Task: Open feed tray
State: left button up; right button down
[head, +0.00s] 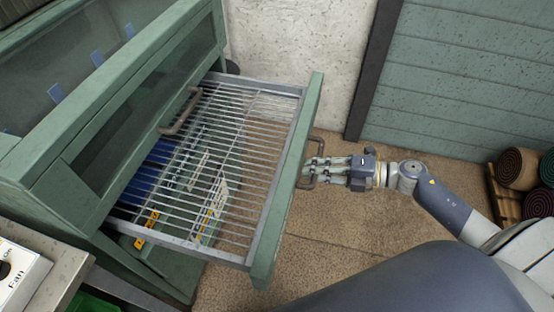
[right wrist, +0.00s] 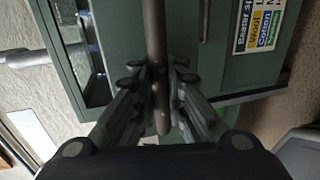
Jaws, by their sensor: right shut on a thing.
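The feed tray (head: 265,130) is a wire-rack drawer with a green front panel (head: 290,185). It stands pulled well out of the green machine in the head view. A bar handle (head: 320,147) is on the outer face of the front panel. My right gripper (head: 312,168) reaches it from the right and is shut on this handle. In the right wrist view the handle bar (right wrist: 155,35) runs between the fingers of my right gripper (right wrist: 160,78). My left gripper is not in view.
The green machine (head: 95,95) with a window and a second handle (head: 180,110) stands at left. A bench with a white "Fan" label (head: 18,275) is at lower left. Rolled rugs (head: 520,168) lie on a wooden pallet at right. Brown floor (head: 350,225) is clear around the tray.

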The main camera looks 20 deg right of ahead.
jog(key=f+v, duration=0.2)
jog(key=v, duration=0.8)
jog(key=shift+d, duration=0.2)
jog(key=shift+r, duration=0.1)
jog(key=c, duration=1.6)
grip_release()
jog(key=shift+c, duration=0.2)
jog(key=shift+s, duration=0.1)
jog(key=v, duration=1.2)
